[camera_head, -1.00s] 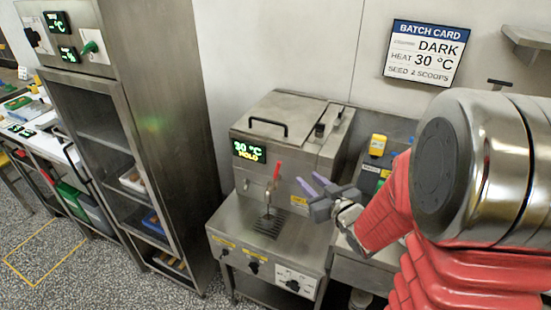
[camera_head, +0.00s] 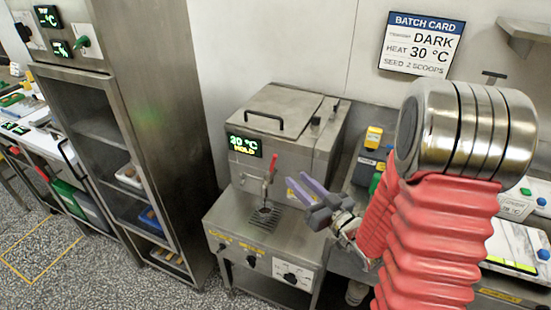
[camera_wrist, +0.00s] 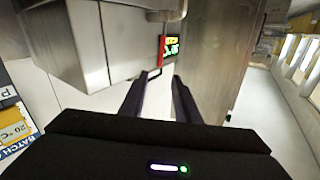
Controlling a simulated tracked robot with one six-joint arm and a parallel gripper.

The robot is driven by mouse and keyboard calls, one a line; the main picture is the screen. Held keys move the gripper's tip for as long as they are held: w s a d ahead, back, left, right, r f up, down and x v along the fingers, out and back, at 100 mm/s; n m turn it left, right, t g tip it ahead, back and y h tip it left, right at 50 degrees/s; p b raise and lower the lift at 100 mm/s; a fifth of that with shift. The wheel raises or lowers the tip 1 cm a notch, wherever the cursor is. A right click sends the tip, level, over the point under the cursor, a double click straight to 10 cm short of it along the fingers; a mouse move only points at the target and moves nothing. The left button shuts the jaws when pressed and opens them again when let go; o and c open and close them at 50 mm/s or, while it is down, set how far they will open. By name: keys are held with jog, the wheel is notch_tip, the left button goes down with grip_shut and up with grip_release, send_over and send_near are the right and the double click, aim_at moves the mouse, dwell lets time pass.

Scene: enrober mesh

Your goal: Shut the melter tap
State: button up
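I cannot tell whether chocolate is flowing.
A tall steel cabinet (camera_head: 190,130) with shelves stands left of the melter. A unit with yellow and green buttons (camera_head: 373,138) is on the right, behind my arm. The batch card (camera_head: 422,43) hangs on the wall.

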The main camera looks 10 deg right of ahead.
aim_at(275, 158)
jog(key=x, duration=1.3)
jog(key=shift+w, duration=0.2)
jog(key=shift+c, duration=0.5)
grip_shut()
